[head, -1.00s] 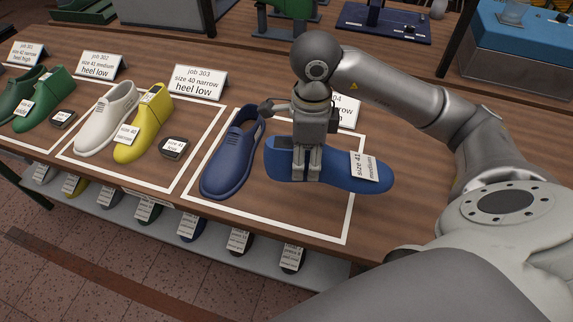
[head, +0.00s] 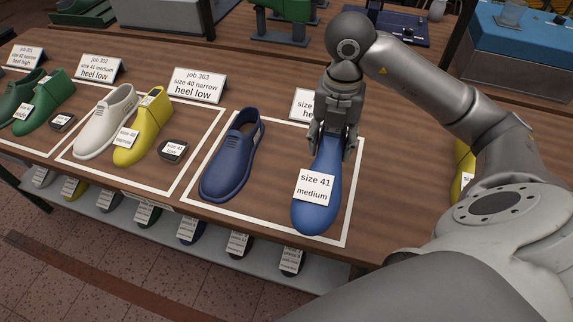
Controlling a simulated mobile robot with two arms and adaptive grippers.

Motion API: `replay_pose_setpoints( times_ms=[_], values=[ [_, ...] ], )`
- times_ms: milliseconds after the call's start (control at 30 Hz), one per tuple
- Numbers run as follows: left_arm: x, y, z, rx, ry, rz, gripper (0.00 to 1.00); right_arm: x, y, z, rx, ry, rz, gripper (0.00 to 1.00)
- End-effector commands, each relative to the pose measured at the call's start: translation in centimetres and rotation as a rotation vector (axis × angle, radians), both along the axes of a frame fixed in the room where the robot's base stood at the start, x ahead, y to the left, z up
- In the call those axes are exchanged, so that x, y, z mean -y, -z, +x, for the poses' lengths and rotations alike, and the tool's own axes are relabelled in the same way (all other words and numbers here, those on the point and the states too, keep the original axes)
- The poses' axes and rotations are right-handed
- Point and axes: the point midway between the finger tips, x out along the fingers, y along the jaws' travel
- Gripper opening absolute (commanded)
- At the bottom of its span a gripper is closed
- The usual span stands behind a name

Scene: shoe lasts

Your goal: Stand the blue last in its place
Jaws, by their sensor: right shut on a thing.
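The blue last (head: 318,210) is in the head view, inside the right white-outlined square (head: 262,222) on the bench. Its toe points toward the front edge, and its label reads "size 41 medium". My right gripper (head: 334,150) is shut on its heel end, one finger on each side. I cannot tell whether the last touches the bench. A dark blue shoe (head: 232,155) lies to its left in the same square, roughly parallel and apart from it. My left gripper is not in view.
A job card (head: 303,104) behind the square is partly hidden by my gripper. To the left are a job 303 card (head: 198,85), a white shoe (head: 106,122), a yellow last (head: 142,130) and a small labelled block (head: 173,151). Another yellow thing (head: 462,165) shows behind my right arm.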

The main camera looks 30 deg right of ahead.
Motion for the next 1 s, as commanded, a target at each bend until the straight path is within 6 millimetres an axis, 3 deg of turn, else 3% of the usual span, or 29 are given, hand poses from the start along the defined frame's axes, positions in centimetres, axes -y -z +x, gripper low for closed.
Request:
replay_pose_setpoints(
  times_ms=[167,533,700,1000],
  values=[
    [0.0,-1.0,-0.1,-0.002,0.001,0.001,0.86,-0.1,0.5,2.2,0.000,0.023,0.004,0.04],
    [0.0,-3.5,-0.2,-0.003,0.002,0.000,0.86,-0.2,3.6,9.3,0.000,0.020,0.003,0.04],
    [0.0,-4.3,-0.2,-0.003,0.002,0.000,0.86,-0.2,6.7,11.6,0.000,0.020,0.003,0.04],
    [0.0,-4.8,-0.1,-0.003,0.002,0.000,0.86,-0.1,9.1,13.5,0.004,0.018,0.002,0.04]
  ],
)
